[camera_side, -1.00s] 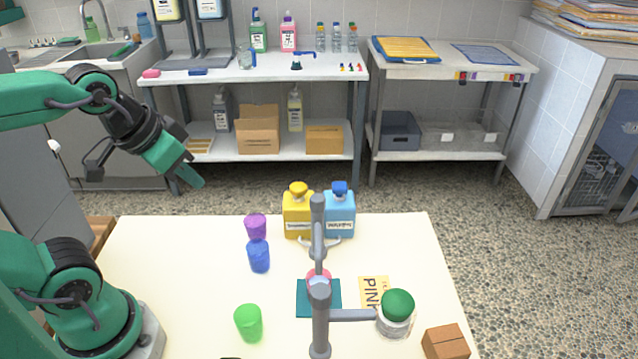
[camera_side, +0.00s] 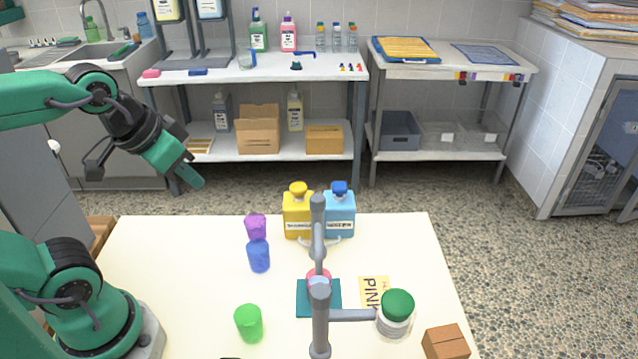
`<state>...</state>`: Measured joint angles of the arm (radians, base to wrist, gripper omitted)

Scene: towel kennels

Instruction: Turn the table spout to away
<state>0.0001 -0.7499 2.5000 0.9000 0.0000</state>
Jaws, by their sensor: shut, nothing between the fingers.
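The table spout looks like the grey post (camera_side: 320,325) at the front middle of the cream table (camera_side: 180,300), with an upright body and a horizontal arm (camera_side: 352,314) pointing right to a jar with a green lid (camera_side: 397,306). A second grey pipe (camera_side: 318,225) stands behind it, in front of the bottles. I cannot tell for certain which piece turns. My gripper (camera_side: 192,180) is shut and empty, raised at the left beyond the table's back edge, well apart from the spout.
Yellow (camera_side: 298,213) and blue (camera_side: 340,213) bottles stand at the back. Purple (camera_side: 256,226), blue (camera_side: 259,255) and green (camera_side: 249,323) cups stand left of the spout. A pink item sits on a teal mat (camera_side: 304,303). A brown block (camera_side: 446,342) is front right. The table's left is clear.

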